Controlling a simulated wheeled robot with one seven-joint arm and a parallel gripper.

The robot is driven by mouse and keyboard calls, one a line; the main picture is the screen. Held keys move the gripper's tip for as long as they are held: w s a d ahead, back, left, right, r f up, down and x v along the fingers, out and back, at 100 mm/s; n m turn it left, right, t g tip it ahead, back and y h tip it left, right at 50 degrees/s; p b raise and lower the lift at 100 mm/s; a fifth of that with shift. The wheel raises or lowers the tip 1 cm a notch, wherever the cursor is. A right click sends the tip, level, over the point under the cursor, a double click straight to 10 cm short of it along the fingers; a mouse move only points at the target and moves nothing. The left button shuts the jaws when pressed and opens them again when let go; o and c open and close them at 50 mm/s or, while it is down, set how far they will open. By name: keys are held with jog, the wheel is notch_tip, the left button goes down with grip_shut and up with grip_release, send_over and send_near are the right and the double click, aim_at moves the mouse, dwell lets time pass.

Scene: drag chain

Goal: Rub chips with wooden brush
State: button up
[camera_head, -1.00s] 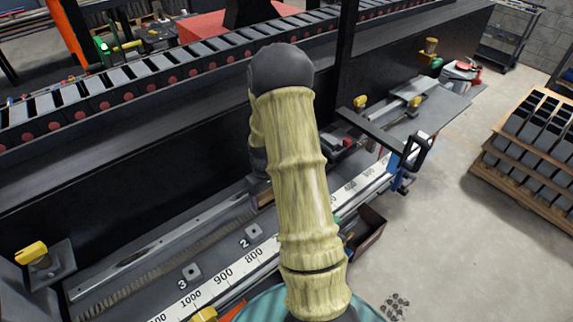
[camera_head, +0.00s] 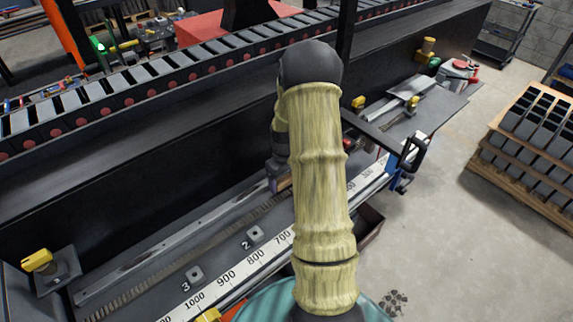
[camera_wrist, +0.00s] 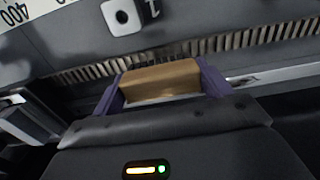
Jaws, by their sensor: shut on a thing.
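The wooden brush (camera_wrist: 165,78) shows in the wrist view as a brown wooden block with a pale lower edge. My gripper (camera_wrist: 160,88), with two purple fingers, is shut on it from both ends. The brush is over the bench near the ribbed drag chain strip (camera_wrist: 250,44); whether it touches anything I cannot tell. In the head view my gripper (camera_head: 274,178) is low over the bench, partly behind my arm, and a bit of the brush (camera_head: 285,184) shows beside it. I cannot make out chips on the bench.
A numbered white ruler (camera_head: 228,276) runs along the bench front, with small blocks marked 2 (camera_head: 255,234) and 3 (camera_head: 195,274). A black wall and roller conveyor (camera_head: 135,96) stand behind. A blue-handled clamp (camera_head: 408,158) is at right. Dark bits (camera_head: 393,302) lie on the floor.

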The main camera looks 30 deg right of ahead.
jog(key=shift+a+r, duration=0.1)
jog(key=shift+r, duration=0.55)
notch_tip(320, 180, up, 2)
jog(key=shift+w+r+p, duration=0.1)
jog(key=shift+w+p, duration=0.05)
jog(key=shift+p, duration=0.9)
jog(key=shift+s+r+p, duration=0.2)
jog(key=shift+r+p, duration=0.1)
jog(key=shift+r, duration=0.2)
jog(key=shift+s+r+p, duration=0.15)
jog(key=shift+r+p, duration=0.15)
jog(key=shift+r, duration=0.2)
jog(key=shift+w, duration=0.1)
jog(key=shift+w+f, duration=0.1)
